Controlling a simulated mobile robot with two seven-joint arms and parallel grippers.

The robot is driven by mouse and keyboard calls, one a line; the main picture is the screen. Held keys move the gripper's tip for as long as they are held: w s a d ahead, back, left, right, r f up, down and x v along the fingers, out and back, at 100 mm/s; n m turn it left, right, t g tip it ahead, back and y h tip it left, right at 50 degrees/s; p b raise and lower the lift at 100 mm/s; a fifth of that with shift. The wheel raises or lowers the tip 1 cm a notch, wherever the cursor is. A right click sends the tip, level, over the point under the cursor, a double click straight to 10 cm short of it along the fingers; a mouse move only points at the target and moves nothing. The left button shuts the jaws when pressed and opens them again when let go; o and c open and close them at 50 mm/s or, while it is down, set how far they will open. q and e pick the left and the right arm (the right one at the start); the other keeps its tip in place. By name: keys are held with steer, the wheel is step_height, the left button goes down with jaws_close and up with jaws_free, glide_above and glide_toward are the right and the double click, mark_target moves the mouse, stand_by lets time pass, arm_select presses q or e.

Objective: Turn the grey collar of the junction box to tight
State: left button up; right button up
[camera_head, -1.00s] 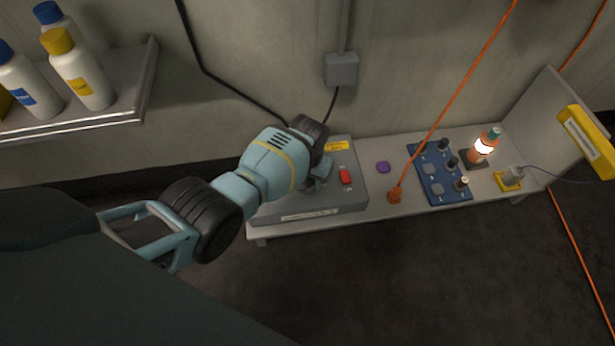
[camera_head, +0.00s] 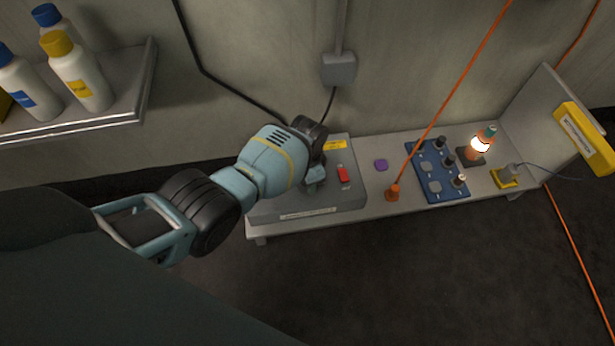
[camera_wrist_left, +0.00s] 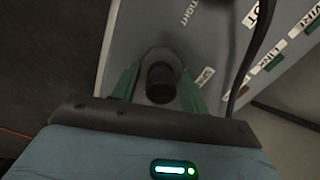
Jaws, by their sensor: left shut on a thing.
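The junction box (camera_head: 348,198) is a flat grey box on the left end of the low bench, with a red switch (camera_head: 342,174) and a yellow label on top. My left gripper (camera_head: 316,178) is down at its top, left of the switch. In the left wrist view, the green fingers of the gripper (camera_wrist_left: 160,92) stand on both sides of the grey collar (camera_wrist_left: 164,56) and are shut on it. A dark round part (camera_wrist_left: 160,84) shows in its middle. The word TIGHT is printed on the box beyond the collar. My right gripper is not in view.
On the bench stand a purple block (camera_head: 381,165), an orange plug with a cord (camera_head: 392,194), a blue panel with knobs (camera_head: 421,160) and a lit lamp (camera_head: 481,146). A shelf with bottles (camera_head: 80,75) is at upper left. A black cable (camera_wrist_left: 250,62) passes close to the gripper.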

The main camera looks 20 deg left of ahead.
arm_select(q)
steer(key=shift+m, duration=0.3)
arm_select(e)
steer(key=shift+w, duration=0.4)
arm_select(q)
steer(key=o, duration=1)
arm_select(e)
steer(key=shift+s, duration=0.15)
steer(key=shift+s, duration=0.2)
arm_select(q)
steer(key=shift+r, duration=0.15)
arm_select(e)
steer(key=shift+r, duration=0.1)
arm_select(q)
step_height(320, 180, up, 7)
steer(key=p, duration=0.4)
steer(key=shift+f, duration=0.2)
steer(key=shift+r+p, duration=0.35)
steer(key=shift+r, duration=0.15)
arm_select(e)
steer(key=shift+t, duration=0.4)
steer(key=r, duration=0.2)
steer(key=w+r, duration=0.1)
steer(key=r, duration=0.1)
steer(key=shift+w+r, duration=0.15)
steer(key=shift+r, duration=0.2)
